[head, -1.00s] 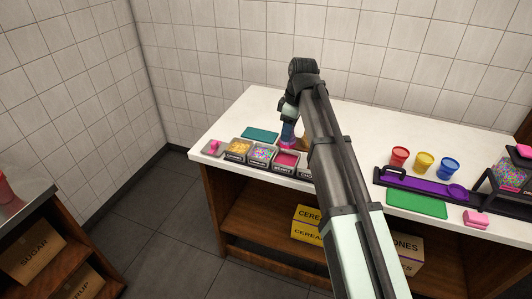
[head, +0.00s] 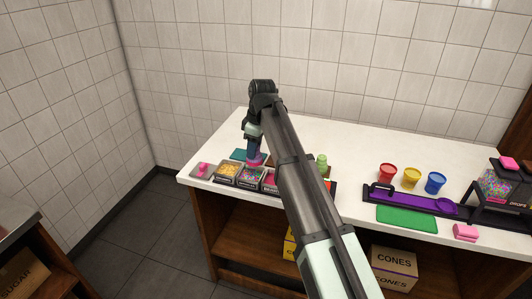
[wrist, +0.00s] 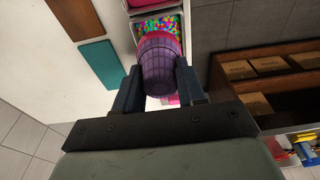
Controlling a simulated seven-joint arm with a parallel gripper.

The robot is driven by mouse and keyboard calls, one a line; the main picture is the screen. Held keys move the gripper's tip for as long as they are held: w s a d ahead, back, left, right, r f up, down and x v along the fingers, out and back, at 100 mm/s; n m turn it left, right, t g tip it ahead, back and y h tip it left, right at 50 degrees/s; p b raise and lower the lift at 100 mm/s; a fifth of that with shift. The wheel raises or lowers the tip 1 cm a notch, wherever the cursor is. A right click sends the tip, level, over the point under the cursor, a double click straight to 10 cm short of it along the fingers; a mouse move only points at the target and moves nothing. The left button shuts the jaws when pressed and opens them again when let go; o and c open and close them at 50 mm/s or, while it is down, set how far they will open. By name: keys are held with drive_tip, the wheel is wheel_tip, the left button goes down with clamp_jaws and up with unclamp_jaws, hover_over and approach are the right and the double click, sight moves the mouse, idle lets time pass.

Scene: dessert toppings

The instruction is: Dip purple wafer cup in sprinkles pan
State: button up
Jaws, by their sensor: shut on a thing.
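My gripper (head: 253,152) is shut on the purple wafer cup (wrist: 158,65), whose sides are gridded. The cup's far end has a pink-red band (wrist: 158,41). In the head view the cup's pink end (head: 255,161) shows below my gripper. The sprinkles pan (head: 249,184) is a dark pan filled with multicoloured sprinkles (wrist: 156,25). In the wrist view the sprinkles lie just beyond the cup's far end. In the head view the cup is just behind or above the pan; I cannot tell whether it touches the sprinkles.
A yellow-filled pan (head: 227,173) is left of the sprinkles, and a red-pink pan (head: 270,180) is right. A teal mat (head: 238,154) lies behind. Red (head: 387,173), yellow (head: 412,178) and blue (head: 436,182) cups stand by a purple tray (head: 410,200) at right.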

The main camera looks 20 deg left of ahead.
sight(251, 164)
drive_tip(key=shift+a+f, duration=0.15)
drive_tip(key=shift+a, duration=0.55)
drive_tip(key=shift+f, duration=2.65)
drive_tip(key=shift+f, duration=1.1)
drive_tip(key=shift+r, duration=0.25)
drive_tip(key=shift+r, duration=1.75)
drive_tip(key=shift+r, duration=2.25)
drive_tip(key=shift+d, duration=0.1)
